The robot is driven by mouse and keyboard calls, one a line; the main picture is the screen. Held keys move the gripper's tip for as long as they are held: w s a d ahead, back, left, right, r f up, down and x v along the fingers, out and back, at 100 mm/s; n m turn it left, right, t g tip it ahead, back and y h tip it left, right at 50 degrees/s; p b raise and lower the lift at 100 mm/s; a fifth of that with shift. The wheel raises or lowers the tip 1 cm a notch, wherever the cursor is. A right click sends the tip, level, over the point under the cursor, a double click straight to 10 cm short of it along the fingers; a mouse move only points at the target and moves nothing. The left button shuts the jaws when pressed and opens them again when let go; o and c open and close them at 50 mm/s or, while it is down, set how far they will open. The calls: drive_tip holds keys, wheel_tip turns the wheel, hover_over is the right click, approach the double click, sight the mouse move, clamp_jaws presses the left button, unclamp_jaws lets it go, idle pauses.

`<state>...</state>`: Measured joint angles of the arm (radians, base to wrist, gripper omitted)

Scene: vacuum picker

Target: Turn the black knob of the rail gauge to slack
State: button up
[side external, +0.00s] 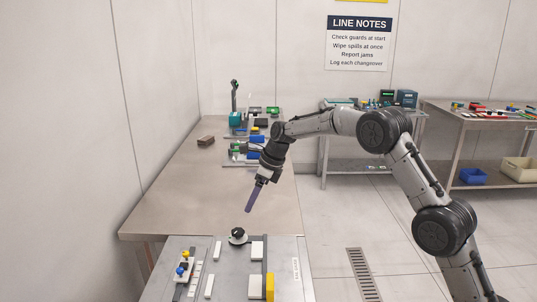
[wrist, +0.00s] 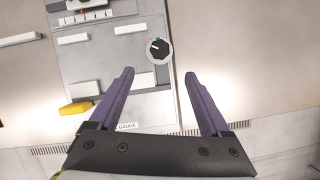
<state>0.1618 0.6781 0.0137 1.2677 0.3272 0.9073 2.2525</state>
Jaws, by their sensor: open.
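The black knob (wrist: 159,50) sits near the right edge of a grey panel (wrist: 120,58) in the wrist view. A pale mark shows on its face, toward the left, and a green spot lies at its upper rim. In the side external view the knob (side external: 238,233) stands on a pale round base. A label reading GAUGE (wrist: 127,126) is on the panel; the word slack is not readable. My gripper (wrist: 159,73) has purple fingers, open and empty, with the knob framed beyond the fingertips. In the side external view my gripper (side external: 249,210) is above the knob, apart from it.
White blocks (side external: 257,248) and a yellow part (side external: 269,286) stand on the panel near the knob. Blue and yellow fittings (side external: 184,268) are at its left. A brown block (side external: 206,141) and a cluster of equipment (side external: 236,118) lie farther back. The middle tabletop (side external: 190,190) is clear.

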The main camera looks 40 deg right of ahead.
drive_tip(key=s+a+r+n+t, duration=0.1)
drive_tip(key=s+a+r, duration=0.1)
drive_tip(key=s+r, duration=0.3)
drive_tip(key=s+a+r+n+t, duration=0.1)
drive_tip(key=s+r, duration=0.4)
drive_tip(key=r, duration=0.7)
drive_tip(key=shift+a+r+n, duration=0.3)
drive_tip(key=shift+a+r, duration=0.1)
drive_tip(key=shift+a, duration=0.05)
drive_tip(key=n+g+h, duration=0.1)
drive_tip(key=n+g, duration=0.1)
drive_tip(key=n, duration=2.8)
hover_over(238, 231)
drive_tip(key=s+d, duration=0.2)
drive_tip(key=s, duration=0.4)
wheel_tip(238, 231, down, 16)
drive_tip(key=f, duration=0.1)
drive_tip(key=x, duration=1.3)
drive_tip(key=shift+w, duration=0.45)
